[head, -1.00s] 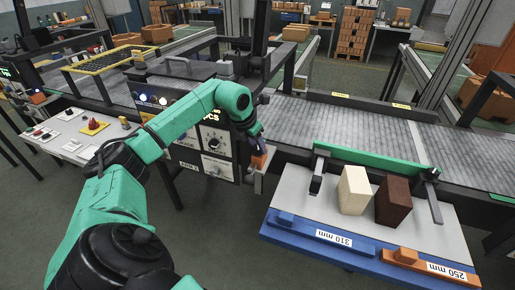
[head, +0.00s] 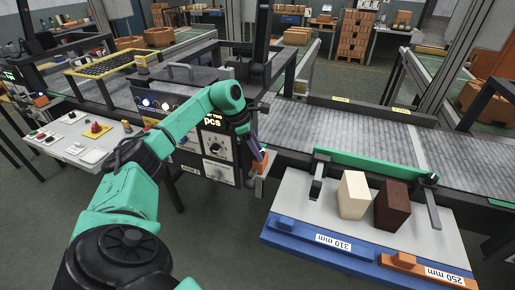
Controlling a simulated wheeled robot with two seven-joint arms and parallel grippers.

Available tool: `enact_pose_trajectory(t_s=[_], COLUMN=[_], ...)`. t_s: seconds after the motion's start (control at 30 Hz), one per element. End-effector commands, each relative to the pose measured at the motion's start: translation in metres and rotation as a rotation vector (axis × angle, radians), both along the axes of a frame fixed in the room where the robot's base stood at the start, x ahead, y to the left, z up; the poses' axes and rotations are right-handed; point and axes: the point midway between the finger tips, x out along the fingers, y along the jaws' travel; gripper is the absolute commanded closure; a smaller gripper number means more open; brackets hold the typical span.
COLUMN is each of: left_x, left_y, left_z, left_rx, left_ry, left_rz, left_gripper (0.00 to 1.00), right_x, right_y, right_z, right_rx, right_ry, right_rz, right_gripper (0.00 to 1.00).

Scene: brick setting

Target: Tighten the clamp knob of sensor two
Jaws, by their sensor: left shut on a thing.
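My left arm reaches in from the lower left. Its gripper (head: 260,155) points down at the near edge of the conveyor, beside the control box. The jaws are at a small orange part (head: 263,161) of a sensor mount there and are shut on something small. This fits the clamp knob, but the fingers hide it, and I cannot tell its turn angle. No number shows on this mount, so I cannot read which sensor it is. My right gripper is not in view.
The control box (head: 216,150) with a dial stands just left of the gripper. At right, a grey table (head: 290,205) carries a cream block (head: 353,195) and a dark brown block (head: 392,206). A green guide rail (head: 370,168) runs behind them. The conveyor belt (head: 370,130) is clear.

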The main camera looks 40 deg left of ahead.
Motion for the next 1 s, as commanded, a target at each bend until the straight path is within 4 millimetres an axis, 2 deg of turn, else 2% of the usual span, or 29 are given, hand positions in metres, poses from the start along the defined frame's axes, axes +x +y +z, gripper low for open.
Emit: enact_pose_trajectory(t_s=[0.67, 0.7, 0.73, 0.77, 1.0], left_x=[0.0007, 0.0007, 0.0007, 0.0006, 0.0003], left_y=[0.0015, 0.0015, 0.0014, 0.0013, 0.0012], left_z=[0.001, 0.001, 0.0009, 0.0008, 0.0017], left_rx=[0.003, 0.003, 0.003, 0.003, 0.001], left_ry=[-0.003, -0.003, -0.003, -0.003, -0.001], left_rz=[-0.064, -0.064, -0.064, -0.064, -0.064], left_gripper=[1.0, 0.39, 0.28, 0.24, 0.24], right_x=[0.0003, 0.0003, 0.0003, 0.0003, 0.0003], right_y=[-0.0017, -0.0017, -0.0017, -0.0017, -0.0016], right_z=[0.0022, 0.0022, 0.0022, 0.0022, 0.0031], right_rx=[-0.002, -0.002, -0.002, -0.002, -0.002], right_ry=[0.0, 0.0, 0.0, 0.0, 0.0], right_rz=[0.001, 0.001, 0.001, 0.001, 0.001], right_gripper=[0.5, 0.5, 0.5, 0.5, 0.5])
